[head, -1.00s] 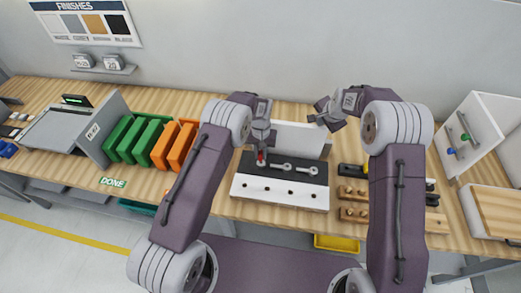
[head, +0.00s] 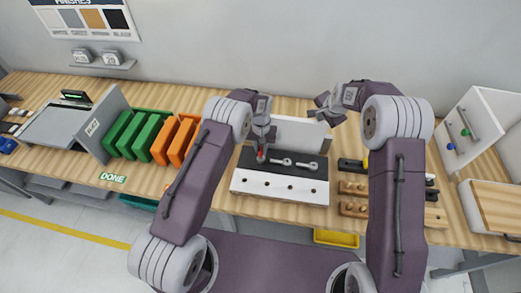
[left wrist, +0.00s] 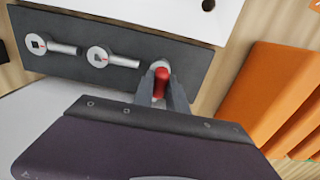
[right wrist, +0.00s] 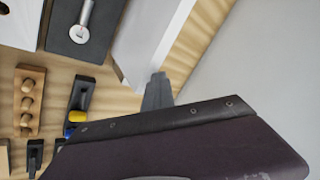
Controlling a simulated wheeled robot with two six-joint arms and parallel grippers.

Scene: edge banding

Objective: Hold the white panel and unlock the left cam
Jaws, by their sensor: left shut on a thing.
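The white panel (head: 300,132) stands upright behind the dark clamp strip (head: 300,172); it also shows in the right wrist view (right wrist: 150,40). The left cam (left wrist: 160,66) has a red lever (left wrist: 161,84), with the pale hub partly hidden. My left gripper (head: 262,151) is shut on that lever, one finger on each side, as the left wrist view shows. My right gripper (head: 328,118) is at the panel's right end with its fingers together (right wrist: 157,82). I cannot tell whether it touches the panel.
Green holders (head: 138,136) and orange holders (head: 178,142) stand to the left. Wooden pegs (head: 352,198) and black tools lie right of the fixture. A white cabinet with knobs (head: 468,130) stands at the far right. A yellow bin (head: 336,238) sits below the front edge.

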